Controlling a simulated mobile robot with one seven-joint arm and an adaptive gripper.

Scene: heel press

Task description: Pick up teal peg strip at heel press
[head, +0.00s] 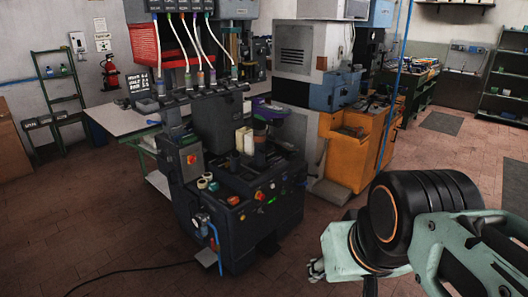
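The heel press (240,165) appears to be the dark machine in the middle of the head view, with knobs and buttons on its sloped front. I cannot clearly make out a teal peg strip on it. Small round pieces (204,181), some pale and one greenish, sit on its left front ledge. My gripper (316,269) is at the lower right, in front of the press and apart from it. Only a small part of it shows past my pale green arm, and its fingers are too small to read.
An orange cabinet (352,150) stands right of the press. A pale table (122,121) is behind left. A blue vertical pole (396,75) rises at right. A black cable (130,270) lies on the tiled floor. Floor in front of the press is mostly clear.

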